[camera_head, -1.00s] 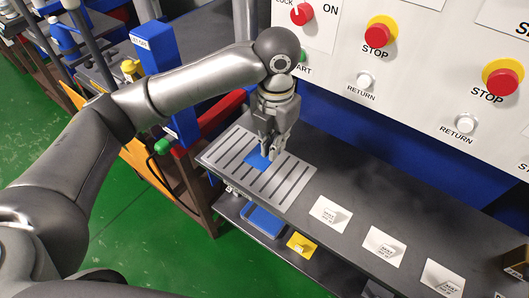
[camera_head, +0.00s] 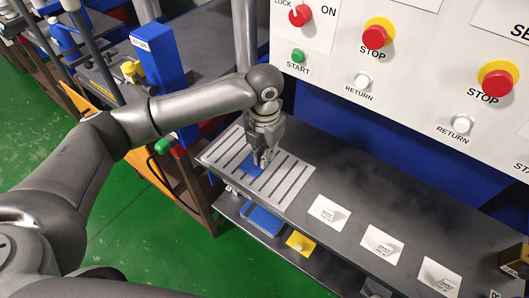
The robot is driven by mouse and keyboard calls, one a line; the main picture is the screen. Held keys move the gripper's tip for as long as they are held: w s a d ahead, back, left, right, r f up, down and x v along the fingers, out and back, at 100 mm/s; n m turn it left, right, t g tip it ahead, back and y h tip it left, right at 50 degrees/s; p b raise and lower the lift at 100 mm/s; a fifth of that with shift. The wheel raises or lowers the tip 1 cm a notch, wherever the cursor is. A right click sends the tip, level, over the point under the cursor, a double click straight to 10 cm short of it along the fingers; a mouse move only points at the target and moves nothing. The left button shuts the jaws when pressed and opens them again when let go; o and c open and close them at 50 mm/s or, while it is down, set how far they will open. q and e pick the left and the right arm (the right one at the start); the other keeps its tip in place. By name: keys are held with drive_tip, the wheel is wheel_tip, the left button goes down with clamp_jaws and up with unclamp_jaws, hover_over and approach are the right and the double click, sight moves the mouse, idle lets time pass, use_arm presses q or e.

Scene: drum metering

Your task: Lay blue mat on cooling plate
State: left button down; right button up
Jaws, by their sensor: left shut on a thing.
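The cooling plate (camera_head: 291,188) is a light grey slotted plate on the left end of the dark bench. The blue mat (camera_head: 248,165) is small and flat and shows over the middle of the plate. My left gripper (camera_head: 262,163) points down over the plate and is shut on the mat's right side. The fingers hide part of the mat. I cannot tell whether the whole mat touches the plate. My right gripper is not in view.
White label cards (camera_head: 328,211) lie along the bench to the right. A blue tray (camera_head: 262,220) and a yellow piece (camera_head: 300,242) are on the lower shelf. A white control panel (camera_head: 420,60) with red stop buttons rises behind. A wooden-framed cart (camera_head: 196,195) stands at left.

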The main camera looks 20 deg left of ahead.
use_arm(q)
drive_tip(key=c, duration=1.6)
unclamp_jaws()
drive_tip(key=shift+f, duration=0.1)
wheel_tip(320, 180, up, 12)
drive_tip(key=shift+r+b, duration=0.15)
drive_tip(key=shift+b, duration=0.3)
